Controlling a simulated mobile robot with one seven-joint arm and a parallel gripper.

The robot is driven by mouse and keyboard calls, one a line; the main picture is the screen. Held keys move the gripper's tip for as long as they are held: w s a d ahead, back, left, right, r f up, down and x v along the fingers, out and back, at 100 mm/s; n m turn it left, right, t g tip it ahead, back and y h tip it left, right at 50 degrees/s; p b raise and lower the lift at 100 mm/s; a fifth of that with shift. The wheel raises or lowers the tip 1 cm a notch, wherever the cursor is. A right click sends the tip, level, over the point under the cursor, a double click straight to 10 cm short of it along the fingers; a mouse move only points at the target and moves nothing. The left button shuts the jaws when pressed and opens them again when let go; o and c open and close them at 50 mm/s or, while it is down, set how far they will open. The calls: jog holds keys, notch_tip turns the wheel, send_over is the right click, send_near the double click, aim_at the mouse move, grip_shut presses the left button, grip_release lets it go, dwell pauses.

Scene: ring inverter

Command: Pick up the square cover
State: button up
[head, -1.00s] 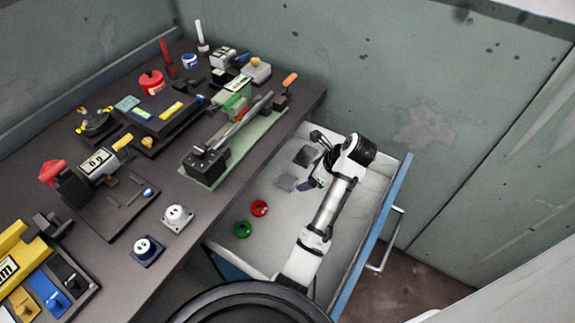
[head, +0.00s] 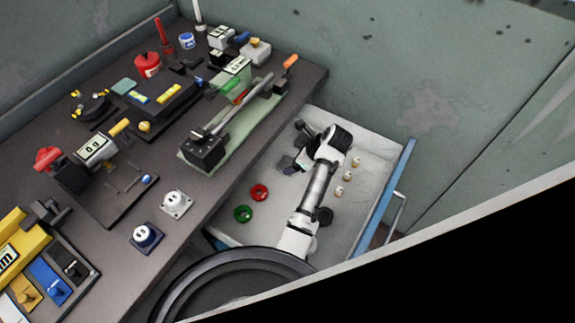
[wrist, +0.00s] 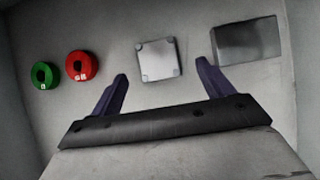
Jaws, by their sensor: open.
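The square cover (wrist: 158,60) is a pale grey plate with small round marks at its corners. It lies flat on the drawer floor in the wrist view. My gripper (wrist: 162,70) is open and empty. Its two purple fingers reach toward the near side of the cover, one to the left and one to the right of it; I cannot tell the height gap. In the head view my gripper (head: 298,150) is low over the back left part of the open drawer, and the cover is not clearly visible there.
A dark rectangular piece (wrist: 247,41) lies right of the cover. A red ring (wrist: 82,65) and a green ring (wrist: 44,75) lie to its left. Drawer walls (head: 385,195) surround this space.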

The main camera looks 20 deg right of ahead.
jog(key=x, duration=0.4)
jog(key=shift+s+a+f, duration=0.1)
jog(key=shift+s+a, duration=0.05)
jog(key=c, duration=1.2)
jog(key=shift+o, duration=0.2)
